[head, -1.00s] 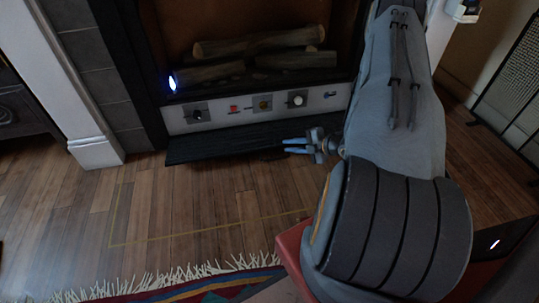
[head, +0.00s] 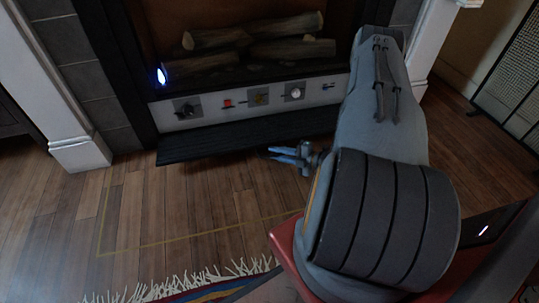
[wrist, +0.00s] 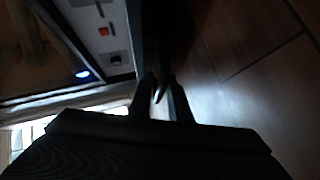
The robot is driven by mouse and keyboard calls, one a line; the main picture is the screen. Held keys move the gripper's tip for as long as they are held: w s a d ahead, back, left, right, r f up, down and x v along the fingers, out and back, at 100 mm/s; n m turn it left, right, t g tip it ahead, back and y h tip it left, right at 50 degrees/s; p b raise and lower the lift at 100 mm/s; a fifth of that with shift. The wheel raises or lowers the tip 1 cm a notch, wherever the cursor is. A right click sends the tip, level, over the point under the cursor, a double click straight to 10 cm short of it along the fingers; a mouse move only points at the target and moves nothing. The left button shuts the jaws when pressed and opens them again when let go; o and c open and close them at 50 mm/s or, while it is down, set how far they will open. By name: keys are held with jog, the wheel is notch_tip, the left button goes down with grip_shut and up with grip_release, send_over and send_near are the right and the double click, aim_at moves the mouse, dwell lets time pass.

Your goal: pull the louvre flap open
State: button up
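The louvre flap (head: 235,137) is a dark slatted panel low on the fireplace, under the white control strip. It leans outward from the fireplace front, and its lower edge stands off the floor. A thin dark curved handle (head: 263,151) shows at its front edge. My gripper (head: 282,155), with blue fingertips, reaches this handle from the right, just in front of the flap. In the wrist view my gripper's two dark fingers (wrist: 164,98) are close together around a thin pale piece that looks like the handle. Shadow hides most of the flap in that view.
The control strip (head: 250,98) carries several knobs and a red switch, also seen in the wrist view (wrist: 103,32). Logs (head: 250,42) lie above it. A fringed rug (head: 215,290) lies in front. Wood floor (head: 190,205) between rug and fireplace is clear.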

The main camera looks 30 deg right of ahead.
jog(key=shift+b+x, duration=0.5)
jog(key=shift+x, duration=1)
grip_shut()
jog(key=shift+r, duration=0.1)
